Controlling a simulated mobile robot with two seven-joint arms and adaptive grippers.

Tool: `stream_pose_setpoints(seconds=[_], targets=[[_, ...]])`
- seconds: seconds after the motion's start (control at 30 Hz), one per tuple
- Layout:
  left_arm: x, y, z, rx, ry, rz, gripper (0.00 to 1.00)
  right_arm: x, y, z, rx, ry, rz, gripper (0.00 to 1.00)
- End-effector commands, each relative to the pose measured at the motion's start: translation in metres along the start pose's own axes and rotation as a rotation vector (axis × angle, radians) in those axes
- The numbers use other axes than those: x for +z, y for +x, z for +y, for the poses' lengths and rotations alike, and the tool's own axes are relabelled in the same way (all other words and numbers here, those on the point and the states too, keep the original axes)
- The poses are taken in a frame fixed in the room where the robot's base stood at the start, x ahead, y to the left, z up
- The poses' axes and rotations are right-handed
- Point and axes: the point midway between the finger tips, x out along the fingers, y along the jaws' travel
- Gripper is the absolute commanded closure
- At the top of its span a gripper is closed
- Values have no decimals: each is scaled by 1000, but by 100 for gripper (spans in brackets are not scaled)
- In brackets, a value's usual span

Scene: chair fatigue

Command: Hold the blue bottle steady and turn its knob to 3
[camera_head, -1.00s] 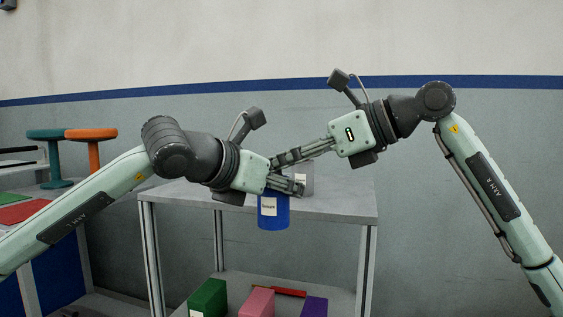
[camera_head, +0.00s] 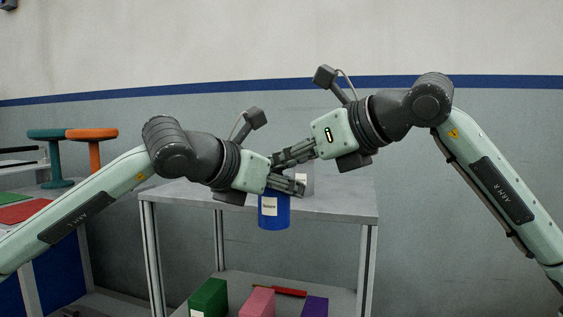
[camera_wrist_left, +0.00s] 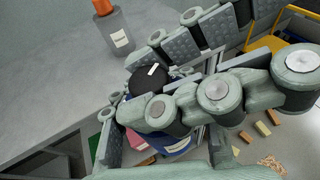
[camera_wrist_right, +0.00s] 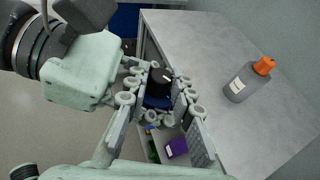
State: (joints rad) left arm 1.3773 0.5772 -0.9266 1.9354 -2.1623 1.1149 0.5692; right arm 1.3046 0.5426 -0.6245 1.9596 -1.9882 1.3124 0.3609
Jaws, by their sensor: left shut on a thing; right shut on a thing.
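The blue bottle (camera_head: 273,212) is upright in front of the grey table in the head view, with a pale label. My left gripper (camera_head: 298,184) is shut on its upper part. The black knob (camera_wrist_right: 160,78) with a white mark is on top of the bottle; it also shows in the left wrist view (camera_wrist_left: 149,78). My right gripper (camera_head: 276,163) comes from above right, and its fingers are on both sides of the knob in the right wrist view. The fingers hide the knob in the head view. I cannot read any numbers around the knob.
A grey bottle with an orange cap (camera_wrist_right: 240,82) stands on the tabletop (camera_wrist_right: 205,40). Green (camera_head: 208,298), pink (camera_head: 258,303) and purple (camera_head: 314,307) boxes are on the lower shelf. Stools (camera_head: 91,135) stand at the far left.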

Motion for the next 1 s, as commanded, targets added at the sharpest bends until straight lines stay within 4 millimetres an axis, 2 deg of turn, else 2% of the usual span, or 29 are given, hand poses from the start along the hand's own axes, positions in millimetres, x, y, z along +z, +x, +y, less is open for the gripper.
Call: stream_pose_setpoints(seconds=[0.17, 0.47, 0.5, 0.63, 1.0], targets=[[2, -1, 0, 0, 2, -5, 100, 0, 0, 0, -84, 34, -2, 100], [2, -1, 0, 0, 1, -6, 100, 0, 0, -1, -92, 40, -2, 100], [2, -1, 0, 0, 0, -6, 100, 0, 0, -1, -92, 40, -1, 74], [2, -1, 0, 0, 1, -5, 100, 0, 0, 0, -90, 40, -2, 57], [2, -1, 0, 0, 1, -4, 100, 0, 0, 0, -68, 32, 1, 56]])
